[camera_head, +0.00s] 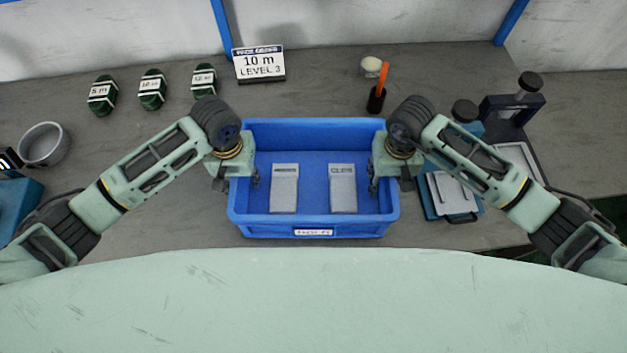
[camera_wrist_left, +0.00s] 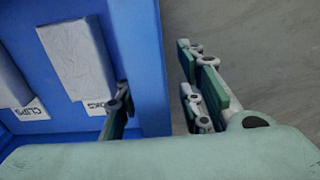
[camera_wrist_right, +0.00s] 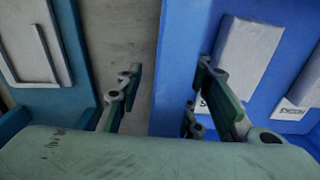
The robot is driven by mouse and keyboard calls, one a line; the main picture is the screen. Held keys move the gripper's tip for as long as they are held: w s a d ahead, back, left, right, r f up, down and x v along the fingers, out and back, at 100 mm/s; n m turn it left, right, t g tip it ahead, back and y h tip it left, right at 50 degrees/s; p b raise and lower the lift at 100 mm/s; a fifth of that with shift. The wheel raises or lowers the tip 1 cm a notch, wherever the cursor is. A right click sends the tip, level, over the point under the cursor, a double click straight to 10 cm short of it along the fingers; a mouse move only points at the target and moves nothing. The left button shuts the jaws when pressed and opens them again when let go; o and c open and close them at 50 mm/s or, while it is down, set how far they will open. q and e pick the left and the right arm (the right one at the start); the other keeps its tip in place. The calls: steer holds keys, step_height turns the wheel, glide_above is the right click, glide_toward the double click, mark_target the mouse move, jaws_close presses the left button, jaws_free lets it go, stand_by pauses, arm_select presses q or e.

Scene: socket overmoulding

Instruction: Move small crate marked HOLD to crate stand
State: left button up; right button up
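A blue crate (camera_head: 313,221) stands on the bench in front of me, with a small white label on its front that I cannot read clearly. Two grey blocks with printed tags lie inside. My left gripper (camera_head: 235,182) is open at the crate's left wall; in the left wrist view its fingers (camera_wrist_left: 160,100) are on either side of the wall (camera_wrist_left: 151,70), with gaps. My right gripper (camera_head: 386,186) is open at the right wall; in the right wrist view its fingers (camera_wrist_right: 165,100) flank that wall (camera_wrist_right: 176,60). I cannot make out the word HOLD or a crate stand.
A level sign (camera_head: 259,65) and several dark green labelled coils (camera_head: 152,90) stand behind left. A grey bowl (camera_head: 43,144) is far left. An orange-handled tool in a black holder (camera_head: 376,100) stands behind right. A blue fixture with a grey plate (camera_head: 450,192) sits close right of the crate.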

arm_select(q)
steer(key=shift+f, duration=0.35)
arm_select(e)
steer(key=shift+f, duration=0.35)
arm_select(q)
steer(key=shift+c, duration=0.3)
arm_select(e)
steer(key=shift+c, duration=0.3)
arm_select(q)
jaws_close()
arm_select(e)
jaws_close()
